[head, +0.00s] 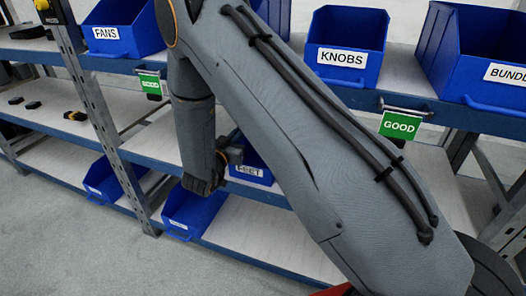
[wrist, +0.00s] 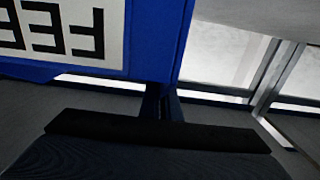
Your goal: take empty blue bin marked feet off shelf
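The blue bin marked FEET (head: 255,160) stands on the middle shelf in the head view, partly hidden behind my arm. Its white label shows. In the wrist view its blue front (wrist: 150,40) fills the upper left, close up, with the label upside down. My gripper (head: 235,153) is at the bin's left front edge in the head view. In the wrist view my gripper's dark narrow fingers (wrist: 162,105) are close together at the bin's edge. I cannot tell whether they are closed around the wall or only beside it. The bin's inside is hidden.
Blue bins marked FANS (head: 120,30), KNOBS (head: 345,45) and BUNDL… (head: 480,55) stand on the shelf above. Two more blue bins (head: 105,182) (head: 195,212) sit on the bottom shelf. A metal upright (head: 100,115) stands left of my gripper. Green GOOD tags (head: 400,126) hang off the shelf edge.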

